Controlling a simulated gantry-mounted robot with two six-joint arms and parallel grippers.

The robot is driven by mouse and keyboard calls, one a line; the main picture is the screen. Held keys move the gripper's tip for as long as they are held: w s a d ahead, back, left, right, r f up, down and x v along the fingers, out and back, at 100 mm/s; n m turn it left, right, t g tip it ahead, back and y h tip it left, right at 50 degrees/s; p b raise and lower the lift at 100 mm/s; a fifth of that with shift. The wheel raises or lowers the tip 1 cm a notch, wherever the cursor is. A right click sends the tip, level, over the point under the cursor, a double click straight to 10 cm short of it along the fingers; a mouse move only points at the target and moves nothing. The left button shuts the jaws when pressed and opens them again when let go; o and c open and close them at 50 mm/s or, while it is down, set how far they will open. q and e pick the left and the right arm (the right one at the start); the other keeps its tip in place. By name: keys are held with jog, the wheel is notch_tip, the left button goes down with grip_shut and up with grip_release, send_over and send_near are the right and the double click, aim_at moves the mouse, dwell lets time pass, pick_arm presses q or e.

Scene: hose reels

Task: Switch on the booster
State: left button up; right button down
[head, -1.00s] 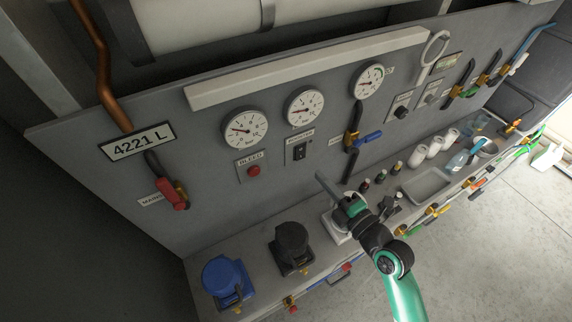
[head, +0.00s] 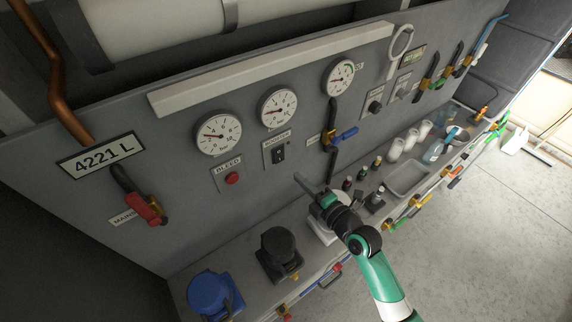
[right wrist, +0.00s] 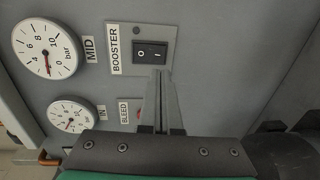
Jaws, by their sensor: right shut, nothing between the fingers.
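The booster switch (head: 278,154) is a black rocker on a pale plate labelled BOOSTER, on the upright grey panel below the middle gauge. It also shows in the right wrist view (right wrist: 150,52), with its O and I marks readable. I cannot tell which side is pressed. My right gripper (head: 299,178) is shut and empty, its fingers pointing at the panel from below and right of the switch in the head view. In the right wrist view its fingertips (right wrist: 161,76) appear just below the rocker; contact cannot be told. My left gripper is not in view.
The red bleed button (head: 232,179) is left of the switch. A valve with a blue lever (head: 343,135) is to its right. The shelf below holds a blue pump-like unit (head: 211,292), a black one (head: 280,254), small bottles and a grey tray (head: 408,178).

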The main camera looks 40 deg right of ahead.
jog(key=w, duration=0.5)
jog(key=w+d+f, duration=0.1)
jog(key=w, duration=0.1)
jog(key=shift+w, duration=0.2)
jog(key=shift+f+b, duration=0.15)
jog(key=shift+b, duration=0.3)
jog(key=shift+w+b, duration=0.15)
jog(key=shift+b, duration=0.35)
jog(key=b, duration=0.2)
send_near(280, 160)
jog(key=s+f, duration=0.3)
jog(key=s, duration=0.4)
jog(key=shift+a+r, duration=0.15)
jog(key=shift+a, duration=0.35)
